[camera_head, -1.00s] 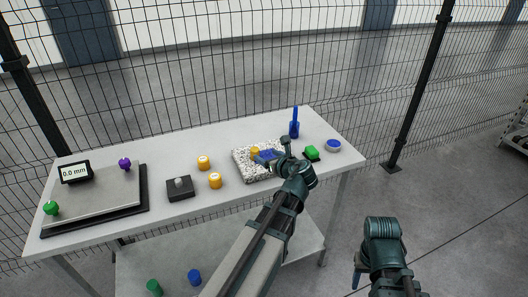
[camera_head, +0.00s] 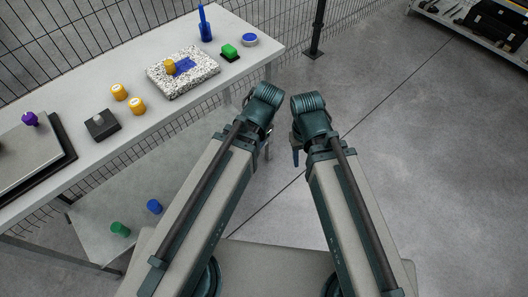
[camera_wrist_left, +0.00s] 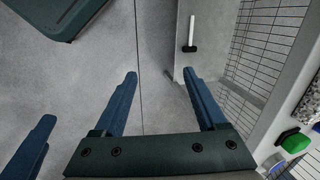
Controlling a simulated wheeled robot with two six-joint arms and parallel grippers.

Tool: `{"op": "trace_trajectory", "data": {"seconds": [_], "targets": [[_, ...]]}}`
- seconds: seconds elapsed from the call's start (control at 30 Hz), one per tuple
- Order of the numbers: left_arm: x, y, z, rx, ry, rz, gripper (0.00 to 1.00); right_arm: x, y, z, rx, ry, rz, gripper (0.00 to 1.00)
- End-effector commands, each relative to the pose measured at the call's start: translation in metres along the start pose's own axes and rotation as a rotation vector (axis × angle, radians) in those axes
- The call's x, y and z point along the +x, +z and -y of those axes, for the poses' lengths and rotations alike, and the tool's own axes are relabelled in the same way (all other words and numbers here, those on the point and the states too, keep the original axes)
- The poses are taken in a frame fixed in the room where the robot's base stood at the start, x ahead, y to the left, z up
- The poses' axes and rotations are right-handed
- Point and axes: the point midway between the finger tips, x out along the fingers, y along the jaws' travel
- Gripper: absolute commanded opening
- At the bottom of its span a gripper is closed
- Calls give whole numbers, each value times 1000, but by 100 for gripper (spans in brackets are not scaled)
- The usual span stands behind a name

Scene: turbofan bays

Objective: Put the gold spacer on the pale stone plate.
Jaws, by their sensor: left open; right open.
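A gold spacer (camera_head: 170,67) stands upright on the pale speckled stone plate (camera_head: 203,80), next to a blue patch on the plate's top. Two more gold pieces (camera_head: 119,92) (camera_head: 137,106) stand on the table to the left of the plate. My left gripper (camera_wrist_left: 160,75) is open and empty in the left wrist view, over the floor beside the table. In the head view its fingers are mostly hidden by its wrist. My right gripper (camera_head: 296,157) is open, off the table to the right, with only a blue finger showing clearly.
A green block (camera_head: 229,51), a round blue-topped dish (camera_head: 249,40) and a blue upright tool (camera_head: 205,26) stand near the plate. A black box (camera_head: 102,125) and a gauge plate (camera_head: 30,155) lie left. Green and blue cylinders (camera_head: 120,229) (camera_head: 154,206) are on the lower shelf. Wire fence stands behind.

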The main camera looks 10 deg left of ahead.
Motion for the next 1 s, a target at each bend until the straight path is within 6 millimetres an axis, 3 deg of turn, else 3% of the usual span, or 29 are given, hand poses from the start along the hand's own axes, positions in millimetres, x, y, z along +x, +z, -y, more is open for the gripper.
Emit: {"op": "trace_trajectory", "data": {"seconds": [0.03,0.1,0.27,1.0], "targets": [[-3,4,-20,-64,51,12,74,0,0,0,0,0,0,50],[-6,8,-40,-146,107,32,74,0,0,0,0,0,0,50],[-10,13,-62,-240,171,64,74,0,0,0,0,0,0,50],[-10,13,-64,-252,175,68,74,0,0,0,0,0,0,50]]}}
